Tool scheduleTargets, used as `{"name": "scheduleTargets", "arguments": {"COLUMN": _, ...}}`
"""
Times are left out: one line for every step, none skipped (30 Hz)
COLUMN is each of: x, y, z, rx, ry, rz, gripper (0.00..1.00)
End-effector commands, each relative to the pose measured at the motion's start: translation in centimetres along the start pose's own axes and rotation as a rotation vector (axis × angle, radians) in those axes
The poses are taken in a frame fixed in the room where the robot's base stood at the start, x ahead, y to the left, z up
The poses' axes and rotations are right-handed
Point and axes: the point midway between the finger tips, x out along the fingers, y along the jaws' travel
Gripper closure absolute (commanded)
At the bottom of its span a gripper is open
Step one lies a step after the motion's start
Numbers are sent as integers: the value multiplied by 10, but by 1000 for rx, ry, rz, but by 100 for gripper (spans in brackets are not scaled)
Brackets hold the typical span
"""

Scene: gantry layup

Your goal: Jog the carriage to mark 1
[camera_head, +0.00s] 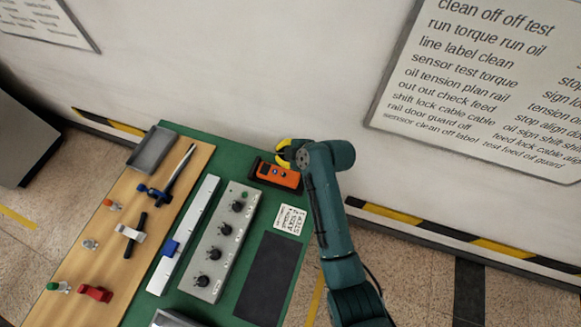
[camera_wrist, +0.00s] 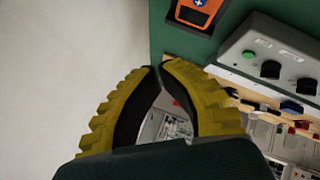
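A blue block (camera_head: 171,247), which looks like the carriage, sits on a long white rail (camera_head: 195,215), towards its near end. Any mark numbers on the rail are too small to read. An orange handheld control (camera_head: 278,174) with small buttons lies in a dark holder at the back right of the green board; it also shows at the top of the wrist view (camera_wrist: 197,12). My gripper (camera_head: 282,149) is just beyond the control, apart from it. In the wrist view its yellow fingers (camera_wrist: 160,68) meet at the tips with nothing between them.
A grey box with several black knobs (camera_head: 222,240) and a green button stands right of the rail. A printed card (camera_head: 291,220) and a dark pad (camera_head: 268,277) lie beside it. A wooden strip (camera_head: 75,270) at left holds a grey tray (camera_head: 153,149) and tools. A wall stands behind.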

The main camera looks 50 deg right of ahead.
Motion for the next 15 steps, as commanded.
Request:
{"name": "scheduleTargets", "arguments": {"x": 0, "y": 0, "z": -1, "rx": -1, "ry": 1, "rz": -2, "gripper": 100}}
{"name": "scheduleTargets", "arguments": {"x": 1, "y": -1, "z": -1, "rx": -1, "ry": 1, "rz": -2, "gripper": 100}}
{"name": "scheduleTargets", "arguments": {"x": 1, "y": -1, "z": -1, "rx": -1, "ry": 1, "rz": -2, "gripper": 100}}
{"name": "scheduleTargets", "arguments": {"x": 1, "y": -1, "z": 0, "rx": -1, "ry": 1, "rz": -1, "gripper": 100}}
{"name": "scheduleTargets", "arguments": {"x": 1, "y": -1, "z": 0, "rx": -1, "ry": 1, "rz": -1, "gripper": 100}}
{"name": "scheduleTargets", "arguments": {"x": 1, "y": -1, "z": 0, "rx": -1, "ry": 1, "rz": -1, "gripper": 100}}
{"name": "scheduleTargets", "arguments": {"x": 1, "y": -1, "z": 0, "rx": -1, "ry": 1, "rz": -1, "gripper": 100}}
{"name": "scheduleTargets", "arguments": {"x": 1, "y": -1, "z": 0, "rx": -1, "ry": 1, "rz": -1, "gripper": 100}}
{"name": "scheduleTargets", "arguments": {"x": 1, "y": -1, "z": 0, "rx": 0, "ry": 0, "rz": -1, "gripper": 100}}
{"name": "scheduleTargets", "arguments": {"x": 2, "y": -1, "z": 0, "rx": 0, "ry": 0, "rz": -1, "gripper": 100}}
{"name": "scheduleTargets", "arguments": {"x": 2, "y": -2, "z": 1, "rx": 0, "ry": 0, "rz": -1, "gripper": 100}}
{"name": "scheduleTargets", "arguments": {"x": 4, "y": -3, "z": 2, "rx": 0, "ry": 0, "rz": -1, "gripper": 100}}
{"name": "scheduleTargets", "arguments": {"x": 5, "y": -4, "z": 3, "rx": 0, "ry": 0, "rz": -1, "gripper": 100}}
{"name": "scheduleTargets", "arguments": {"x": 7, "y": -5, "z": 4, "rx": 0, "ry": 0, "rz": -1, "gripper": 100}}
{"name": "scheduleTargets", "arguments": {"x": 9, "y": -7, "z": 6, "rx": 0, "ry": 0, "rz": -2, "gripper": 100}}
